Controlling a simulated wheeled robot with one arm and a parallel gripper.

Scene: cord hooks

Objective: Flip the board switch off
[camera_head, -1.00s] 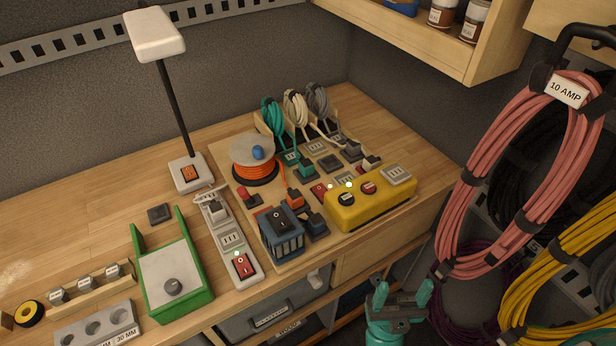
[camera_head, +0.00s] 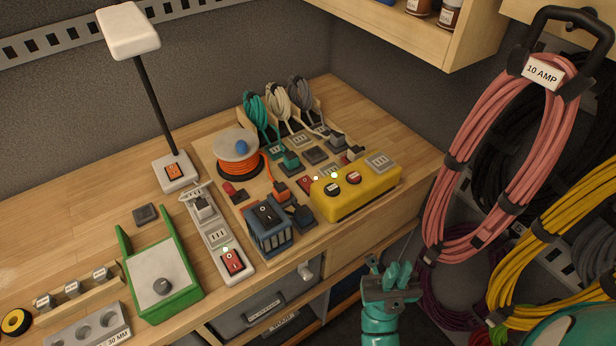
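A wooden board (camera_head: 221,164) on the bench carries several sockets, plugs and cords. A small red switch (camera_head: 305,184) sits on it, left of the yellow box (camera_head: 358,192), with a small lit lamp (camera_head: 316,178) beside it. A power strip (camera_head: 212,238) left of the board has its own red rocker switch (camera_head: 232,261) with a lit lamp (camera_head: 225,250). Which way either rocker is tipped is too small to tell. My teal gripper (camera_head: 394,268) is in front of the bench, low and right, apart from the switches.
A blue box (camera_head: 269,229) with a switch and an orange cord reel (camera_head: 237,155) stand on the board. A lamp (camera_head: 174,172) and a green tray (camera_head: 161,270) are at left. Looped pink cord (camera_head: 470,210) hangs at right. A shelf is above.

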